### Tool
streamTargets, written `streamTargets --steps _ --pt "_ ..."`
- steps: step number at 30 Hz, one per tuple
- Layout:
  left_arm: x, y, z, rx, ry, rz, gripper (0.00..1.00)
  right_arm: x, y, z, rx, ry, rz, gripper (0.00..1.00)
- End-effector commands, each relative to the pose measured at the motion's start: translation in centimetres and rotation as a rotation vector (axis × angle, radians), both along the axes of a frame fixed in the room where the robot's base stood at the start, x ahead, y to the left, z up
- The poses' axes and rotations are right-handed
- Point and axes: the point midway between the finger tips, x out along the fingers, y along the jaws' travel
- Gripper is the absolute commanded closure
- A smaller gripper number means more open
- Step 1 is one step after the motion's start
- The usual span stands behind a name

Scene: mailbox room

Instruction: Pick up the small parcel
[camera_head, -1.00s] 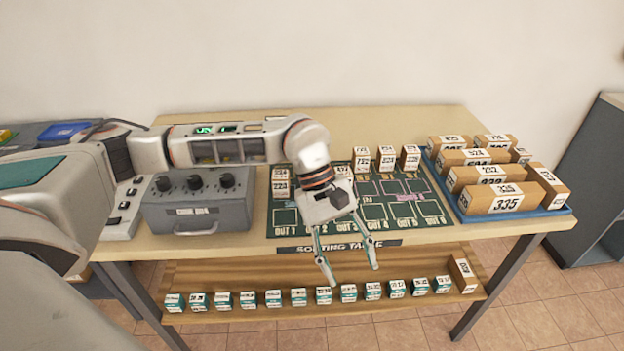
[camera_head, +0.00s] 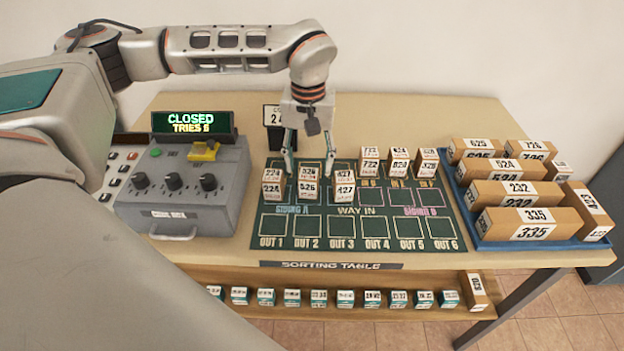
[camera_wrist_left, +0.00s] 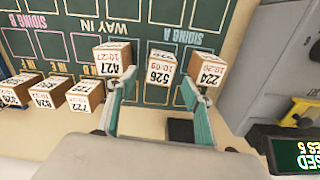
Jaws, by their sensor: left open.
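Several small box-shaped parcels with white number labels stand on the green sorting mat (camera_head: 380,235). Parcel 526 (camera_head: 308,188) is in the middle of a left group of three, between parcel 224 (camera_head: 273,188) and parcel 427 (camera_head: 344,188). My left gripper (camera_head: 309,162) is open and empty, pointing down just behind parcel 526. In the left wrist view parcel 526 (camera_wrist_left: 160,68) lies between and just beyond the open fingertips (camera_wrist_left: 158,82). I cannot tell whether the fingers touch a parcel. My right gripper is not in view.
Parcels 722, 824 and 328 (camera_head: 399,162) stand at the mat's back right. A blue tray (camera_head: 455,195) of larger parcels is at right. A grey control box (camera_head: 190,190) reading CLOSED is at left. A shelf (camera_head: 380,325) below holds several small boxes.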

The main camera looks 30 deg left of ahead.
Motion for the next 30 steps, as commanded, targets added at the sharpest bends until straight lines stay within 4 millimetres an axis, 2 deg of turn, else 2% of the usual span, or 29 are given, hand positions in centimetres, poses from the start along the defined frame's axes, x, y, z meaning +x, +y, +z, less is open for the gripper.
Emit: streamTargets --steps 5,12,21,22,27,30 --pt "-0.3 -0.2 -2.0 -0.001 0.002 -0.001 0.49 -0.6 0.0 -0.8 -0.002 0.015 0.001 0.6" --pt "-0.6 -0.3 -5.2 0.0 0.001 0.0 0.49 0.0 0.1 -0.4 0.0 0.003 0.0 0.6" --pt "-0.6 -0.3 -5.7 -0.001 -0.002 0.0 0.49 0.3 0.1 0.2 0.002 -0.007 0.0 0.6" --pt "-0.6 -0.3 -5.7 -0.001 -0.002 0.0 0.52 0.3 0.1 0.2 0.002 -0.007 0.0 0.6" --pt "-0.6 -0.3 -5.7 -0.001 0.0 0.0 0.93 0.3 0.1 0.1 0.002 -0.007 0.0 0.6" --pt "-0.5 -0.3 -5.7 -0.001 -0.002 0.0 0.93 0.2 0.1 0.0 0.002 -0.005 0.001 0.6"
